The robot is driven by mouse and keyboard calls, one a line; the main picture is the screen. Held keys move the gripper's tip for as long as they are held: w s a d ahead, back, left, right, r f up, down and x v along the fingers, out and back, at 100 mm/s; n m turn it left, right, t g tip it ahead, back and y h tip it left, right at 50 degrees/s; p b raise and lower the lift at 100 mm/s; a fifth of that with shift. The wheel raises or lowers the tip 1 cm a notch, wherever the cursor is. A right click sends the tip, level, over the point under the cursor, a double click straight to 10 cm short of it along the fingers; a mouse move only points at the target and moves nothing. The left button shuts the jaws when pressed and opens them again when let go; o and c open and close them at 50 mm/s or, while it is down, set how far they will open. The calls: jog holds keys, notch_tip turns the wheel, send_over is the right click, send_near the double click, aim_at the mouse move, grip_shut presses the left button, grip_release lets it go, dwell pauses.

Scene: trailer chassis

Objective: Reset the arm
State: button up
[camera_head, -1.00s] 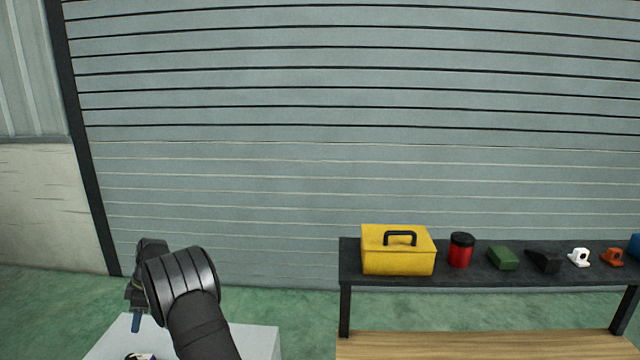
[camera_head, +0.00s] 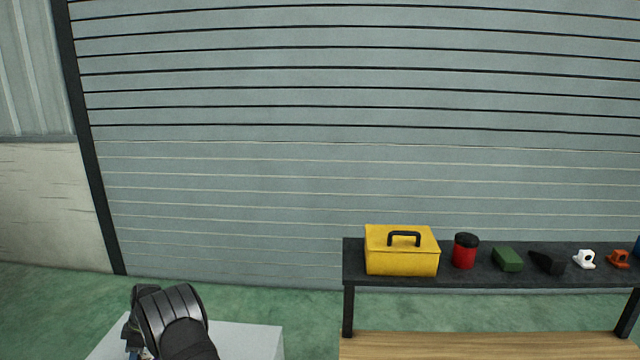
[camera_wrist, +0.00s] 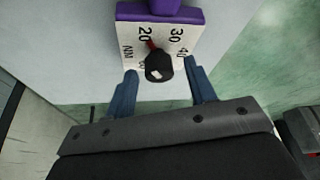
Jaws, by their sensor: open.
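My arm (camera_head: 170,320) reaches over a pale grey block-like surface (camera_head: 245,340) at the lower left of the head view. My gripper (camera_wrist: 160,68) is open in the wrist view, with its two blue fingers apart. A white dial plate (camera_wrist: 182,62) marked 20, 30, 40 and NM lies ahead of the fingers. A black knob (camera_wrist: 159,68) with a red pointer stands on the plate, between the fingertips, with gaps visible on both sides. A purple part (camera_wrist: 160,10) adjoins the plate's far edge. In the head view the arm hides most of the gripper and the dial.
A black-topped bench (camera_head: 390,283) at the right holds a yellow toolbox (camera_head: 402,262), a red canister (camera_head: 465,254), a green block (camera_head: 508,259), a black wedge (camera_head: 546,263) and small white and orange parts. A shutter wall stands behind. Green floor separates the bench from the grey surface.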

jog(key=shift+s+m+t, duration=0.15)
jog(key=shift+m+t, duration=0.25)
jog(key=shift+m, duration=0.4)
jog(key=m+t, duration=0.2)
jog(key=m, duration=0.3)
jog(key=shift+s, duration=0.1)
jog(key=shift+s+a+m+t+h, duration=0.1)
jog(key=shift+m+t+h, duration=0.1)
jog(key=shift+m+t, duration=0.65)
jog(key=shift+m+t+h, duration=0.2)
jog(key=shift+m+t, duration=0.15)
jog(key=shift+m, duration=1)
jog(key=shift+m, duration=0.4)
dwell(0.3)
